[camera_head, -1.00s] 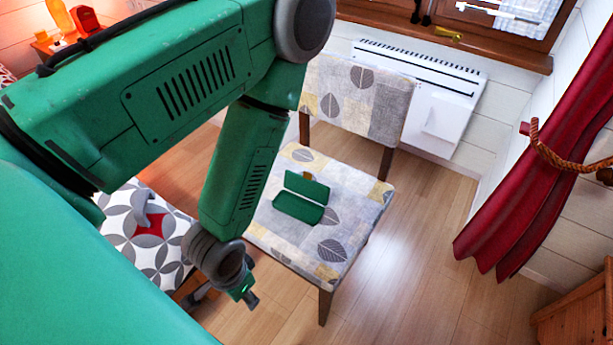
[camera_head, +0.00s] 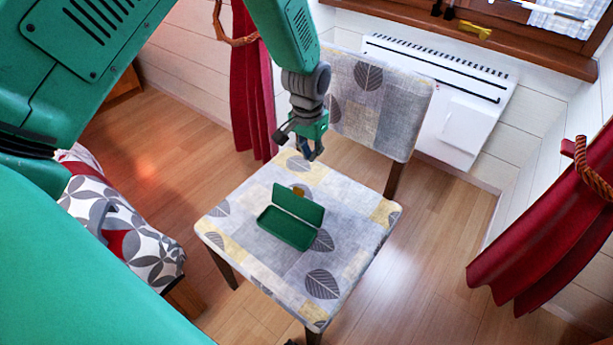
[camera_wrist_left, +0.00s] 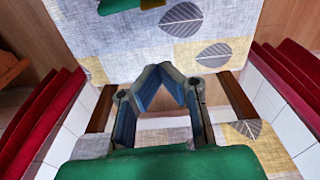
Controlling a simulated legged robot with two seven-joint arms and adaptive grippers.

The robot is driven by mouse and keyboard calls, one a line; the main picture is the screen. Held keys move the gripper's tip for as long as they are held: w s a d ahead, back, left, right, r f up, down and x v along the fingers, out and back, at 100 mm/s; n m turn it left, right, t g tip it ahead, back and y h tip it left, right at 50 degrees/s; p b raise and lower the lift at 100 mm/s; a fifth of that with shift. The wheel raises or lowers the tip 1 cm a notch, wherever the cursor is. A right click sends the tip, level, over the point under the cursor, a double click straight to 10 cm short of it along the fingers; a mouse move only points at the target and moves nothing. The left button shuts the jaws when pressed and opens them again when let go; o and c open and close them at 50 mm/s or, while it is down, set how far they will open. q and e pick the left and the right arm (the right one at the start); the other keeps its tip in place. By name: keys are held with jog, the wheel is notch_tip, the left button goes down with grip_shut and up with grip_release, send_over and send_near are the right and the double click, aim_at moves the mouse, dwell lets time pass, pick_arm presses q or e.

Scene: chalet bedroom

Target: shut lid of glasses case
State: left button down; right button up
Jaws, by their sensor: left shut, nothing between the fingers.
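The green glasses case (camera_head: 287,228) lies open on the patterned chair seat (camera_head: 345,215). Its lid (camera_head: 298,205) stands raised along the back edge, tilted toward the chair back. A small orange-yellow thing (camera_head: 299,190) shows just behind the lid. My left gripper (camera_head: 312,155) is shut and empty, above the rear of the seat, behind the case and apart from it. In the left wrist view its fingers (camera_wrist_left: 165,70) meet in front of the seat and chair back. A green edge of the case (camera_wrist_left: 120,5) shows at the top there. My right gripper is not in view.
The chair back (camera_head: 375,100) stands close to the right of my left gripper. A white heater (camera_head: 455,100) and red curtains (camera_head: 550,240) are behind and to the right. A patterned cushioned seat (camera_head: 120,225) is at left. Air above the case is clear.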

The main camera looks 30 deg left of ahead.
aim_at(297, 201)
pick_arm(q)
notch_tip(297, 201, down, 10)
jog(key=w+b, duration=0.1)
jog(key=b, duration=0.3)
jog(key=shift+s+d+r, duration=0.1)
jog(key=shift+s+r, duration=0.2)
jog(key=shift+s, duration=0.35)
jog(key=shift+s+d+r, duration=0.1)
jog(key=shift+s+r, duration=0.15)
jog(key=shift+s, duration=0.35)
jog(key=shift+s+d+r, duration=0.1)
jog(key=shift+s+r, duration=0.2)
jog(key=shift+s, duration=0.35)
jog(key=shift+s+a, duration=0.1)
jog(key=shift+a, duration=0.15)
jog(key=shift+t, duration=0.3)
